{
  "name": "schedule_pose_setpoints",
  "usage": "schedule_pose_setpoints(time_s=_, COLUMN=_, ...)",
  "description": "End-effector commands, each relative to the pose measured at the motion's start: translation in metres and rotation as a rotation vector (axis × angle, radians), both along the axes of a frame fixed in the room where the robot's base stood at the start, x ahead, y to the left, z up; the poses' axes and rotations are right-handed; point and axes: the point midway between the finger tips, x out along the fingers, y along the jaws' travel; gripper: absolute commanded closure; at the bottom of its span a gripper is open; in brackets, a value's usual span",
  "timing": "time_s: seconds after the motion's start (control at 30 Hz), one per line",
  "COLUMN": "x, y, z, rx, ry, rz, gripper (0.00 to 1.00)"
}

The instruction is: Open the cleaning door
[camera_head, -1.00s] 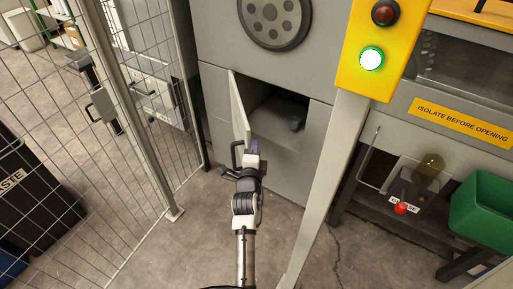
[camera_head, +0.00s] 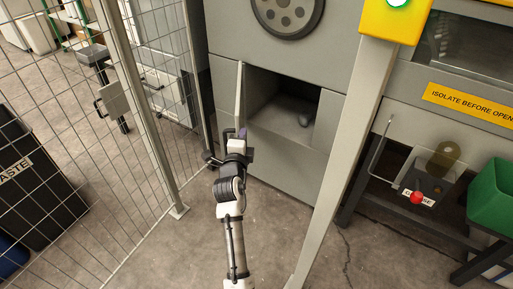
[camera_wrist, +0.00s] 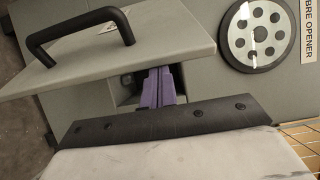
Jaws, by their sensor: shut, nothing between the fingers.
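The cleaning door (camera_head: 239,92) is a small grey panel low on the grey machine. It stands swung out, nearly edge-on, at the left of a dark opening (camera_head: 275,92). In the wrist view, the door (camera_wrist: 165,30) fills the upper left, with its black bar handle (camera_wrist: 80,32) on the outer face. My gripper (camera_head: 243,133) is at the door's free edge, on the opening side. Its purple fingers (camera_wrist: 158,88) are shut together and hold nothing. They are close to the door's edge; I cannot tell whether they touch it. The fingertips are partly hidden behind the panel.
A grey post (camera_head: 340,150) stands right of the door, and a wire mesh fence (camera_head: 150,110) stands on the left. A green bin (camera_head: 494,190) is at the far right. The floor in front is clear.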

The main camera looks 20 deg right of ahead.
Motion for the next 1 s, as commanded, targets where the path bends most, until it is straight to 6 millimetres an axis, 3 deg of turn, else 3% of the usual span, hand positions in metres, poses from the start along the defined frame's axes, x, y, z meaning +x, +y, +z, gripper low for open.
schedule_pose_setpoints(time_s=0.63, x=0.047, y=0.121, z=-0.006, rx=0.0, ry=-0.003, rz=0.012, gripper=1.0)
schedule_pose_setpoints(time_s=1.0, x=0.071, y=0.158, z=-0.002, rx=0.0, ry=0.001, rz=0.007, gripper=1.0)
